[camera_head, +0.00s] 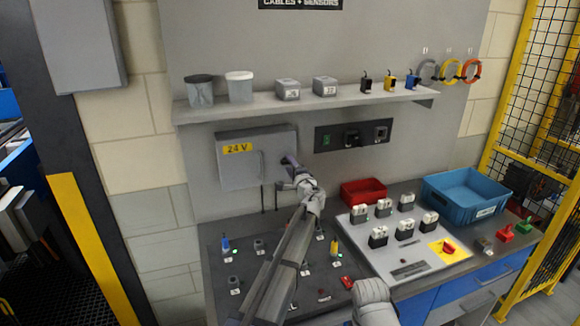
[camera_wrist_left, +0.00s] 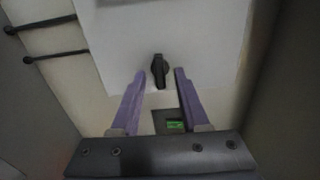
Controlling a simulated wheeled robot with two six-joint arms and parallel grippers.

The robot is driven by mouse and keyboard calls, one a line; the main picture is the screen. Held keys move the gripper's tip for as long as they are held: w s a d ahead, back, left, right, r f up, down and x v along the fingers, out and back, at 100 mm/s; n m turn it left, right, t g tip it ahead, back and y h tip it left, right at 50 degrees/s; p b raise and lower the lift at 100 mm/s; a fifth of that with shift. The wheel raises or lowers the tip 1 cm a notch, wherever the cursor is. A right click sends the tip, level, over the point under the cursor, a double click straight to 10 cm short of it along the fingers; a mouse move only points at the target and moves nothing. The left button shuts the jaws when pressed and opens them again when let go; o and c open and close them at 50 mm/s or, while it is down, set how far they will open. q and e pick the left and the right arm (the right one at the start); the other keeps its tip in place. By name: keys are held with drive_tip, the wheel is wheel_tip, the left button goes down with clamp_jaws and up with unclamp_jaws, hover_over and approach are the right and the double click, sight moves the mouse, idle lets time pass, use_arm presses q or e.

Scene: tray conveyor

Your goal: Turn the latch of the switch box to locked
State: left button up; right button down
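The grey switch box (camera_head: 232,172) with a yellow "24 V" label hangs on the back wall under the shelf. My left gripper (camera_head: 287,160) is at the right side of its front and hides the latch in the head view. In the left wrist view the black latch (camera_wrist_left: 160,70) stands upright on the pale box front (camera_wrist_left: 115,50). The purple fingers of my left gripper (camera_wrist_left: 159,74) are open, one on each side of the latch, with a gap on both sides. Whether the tips touch the box front is not clear.
A shelf (camera_head: 260,108) with jars and small boxes runs above the box. A dark socket panel (camera_head: 338,147) is just right of it. Below, the bench holds small parts, a red bin (camera_head: 363,192) and a blue crate (camera_head: 437,199). Two cables hang under the box.

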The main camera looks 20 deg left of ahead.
use_arm(q)
drive_tip(key=v, duration=0.7)
drive_tip(key=shift+s+d, duration=0.25)
drive_tip(key=shift+s, duration=0.1)
drive_tip(key=s+d+f+n+g+h, duration=0.1)
drive_tip(key=s+d+f+n+g, duration=0.1)
drive_tip(key=s+f, duration=0.4)
drive_tip(key=s+d+f+n+g+h, duration=0.2)
drive_tip(key=s+f+g, duration=0.3)
drive_tip(key=s, duration=0.8)
drive_tip(key=s+d+f+n+g+h, duration=0.2)
drive_tip(key=s+d+f+n+g, duration=0.1)
drive_tip(key=s+f, duration=0.5)
drive_tip(key=shift+s+d+n+g, duration=0.15)
drive_tip(key=shift+s+d+g, duration=0.15)
drive_tip(key=shift+s, duration=0.2)
drive_tip(key=shift+s+d+n+g, duration=0.15)
drive_tip(key=shift+s+d+g, duration=0.15)
drive_tip(key=shift+s, duration=0.25)
drive_tip(key=s+d+f+g+h, duration=0.1)
drive_tip(key=s+d+g+h, duration=0.1)
drive_tip(key=s, duration=0.4)
drive_tip(key=s+d+f+g+h, duration=0.1)
drive_tip(key=s+d+f+g, duration=0.1)
drive_tip(key=s+d, duration=0.3)
drive_tip(key=shift+s+h, duration=0.4)
drive_tip(key=shift+s, duration=0.6)
